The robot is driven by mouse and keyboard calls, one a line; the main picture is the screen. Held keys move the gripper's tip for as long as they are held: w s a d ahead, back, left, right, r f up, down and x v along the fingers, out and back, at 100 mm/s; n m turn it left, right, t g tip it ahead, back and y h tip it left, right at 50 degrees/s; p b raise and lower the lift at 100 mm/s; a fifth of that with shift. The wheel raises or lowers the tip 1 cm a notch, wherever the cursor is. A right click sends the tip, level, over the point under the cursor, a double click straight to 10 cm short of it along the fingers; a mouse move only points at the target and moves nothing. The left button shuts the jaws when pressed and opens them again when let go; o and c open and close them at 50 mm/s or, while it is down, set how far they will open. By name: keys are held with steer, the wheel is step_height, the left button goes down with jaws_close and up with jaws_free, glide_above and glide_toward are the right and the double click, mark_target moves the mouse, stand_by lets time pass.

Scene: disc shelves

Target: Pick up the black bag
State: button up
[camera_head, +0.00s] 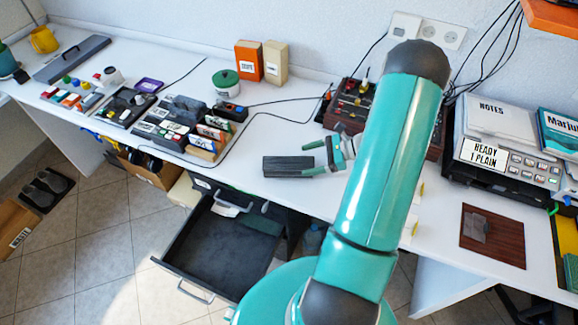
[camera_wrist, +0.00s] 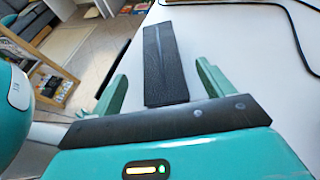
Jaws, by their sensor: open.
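The black bag (camera_head: 288,166) is a flat, dark, textured oblong lying on the white desk near its front edge. In the wrist view the bag (camera_wrist: 165,62) points away from me, with its near end between the fingers. My gripper (camera_head: 307,158) is open just to the right of the bag in the head view, its fingertips by the bag's right end. In the wrist view my gripper (camera_wrist: 161,70) has one finger on each side of the bag's near end, with gaps on both sides. The bag's near end is close to the palm.
An open, dark drawer (camera_head: 228,250) sticks out below the desk edge. A black cable (camera_head: 262,118) runs behind the bag. Racks of small items (camera_head: 185,125) stand to the left, and a dark red control box (camera_head: 350,105) behind my gripper. The desk around the bag is clear.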

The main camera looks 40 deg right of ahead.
mark_target(291, 163)
steer(key=x, duration=0.5)
steer(key=shift+w, duration=0.15)
steer(key=c, duration=1.3)
steer(key=shift+o, duration=0.2)
steer(key=shift+r, duration=0.1)
